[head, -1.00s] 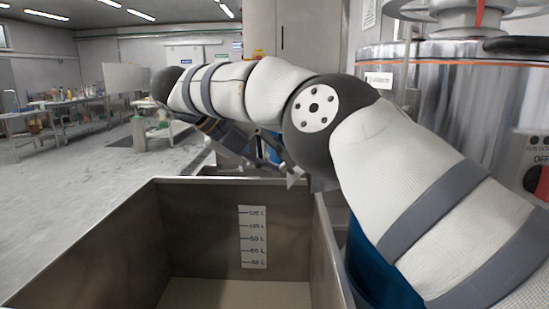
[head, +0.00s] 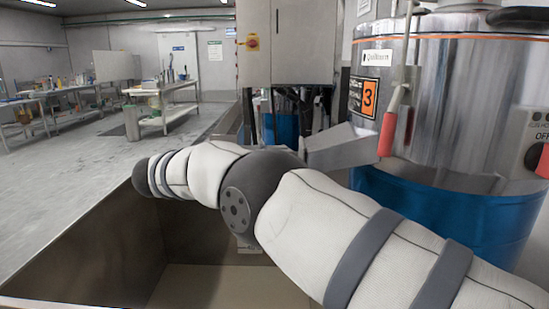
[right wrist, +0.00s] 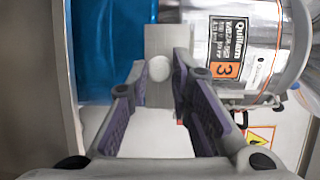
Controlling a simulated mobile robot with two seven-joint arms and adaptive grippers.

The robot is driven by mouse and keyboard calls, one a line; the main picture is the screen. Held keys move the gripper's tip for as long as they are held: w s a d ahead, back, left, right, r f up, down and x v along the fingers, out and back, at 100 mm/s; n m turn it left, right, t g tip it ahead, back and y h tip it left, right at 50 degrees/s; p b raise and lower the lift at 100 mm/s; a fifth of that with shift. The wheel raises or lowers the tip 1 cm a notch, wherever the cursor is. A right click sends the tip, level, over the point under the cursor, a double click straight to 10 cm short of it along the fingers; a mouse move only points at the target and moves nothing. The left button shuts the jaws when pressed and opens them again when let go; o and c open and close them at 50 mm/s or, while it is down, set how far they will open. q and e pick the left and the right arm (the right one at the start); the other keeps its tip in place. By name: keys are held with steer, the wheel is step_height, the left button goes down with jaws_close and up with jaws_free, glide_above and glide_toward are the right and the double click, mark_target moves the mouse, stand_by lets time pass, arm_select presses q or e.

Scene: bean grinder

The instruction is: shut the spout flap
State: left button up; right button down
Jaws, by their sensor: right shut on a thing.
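The grinder's metal spout (head: 340,148) juts left from the drum between its chrome upper part and blue base. In the right wrist view, a grey metal plate at the spout (right wrist: 165,42) bears a white round knob (right wrist: 159,69). The knob lies between the fingertips of my right gripper (right wrist: 159,75), which is shut on it. How far the spout flap stands open cannot be told. In the head view my own arm hides the right gripper and the knob. My left gripper is in neither view.
The grinder drum (head: 455,115) stands at the right with a red-handled lever (head: 390,125). A deep metal bin (head: 90,235) lies below my arm. A grey cabinet (head: 287,45) stands behind. Benches (head: 160,100) are far left, beyond open floor.

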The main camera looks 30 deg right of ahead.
steer(key=shift+d, duration=0.1)
stand_by(0.5)
steer(key=c, duration=1.7)
jaws_free()
steer(key=shift+o, duration=1.4)
steer(key=shift+d, duration=0.15)
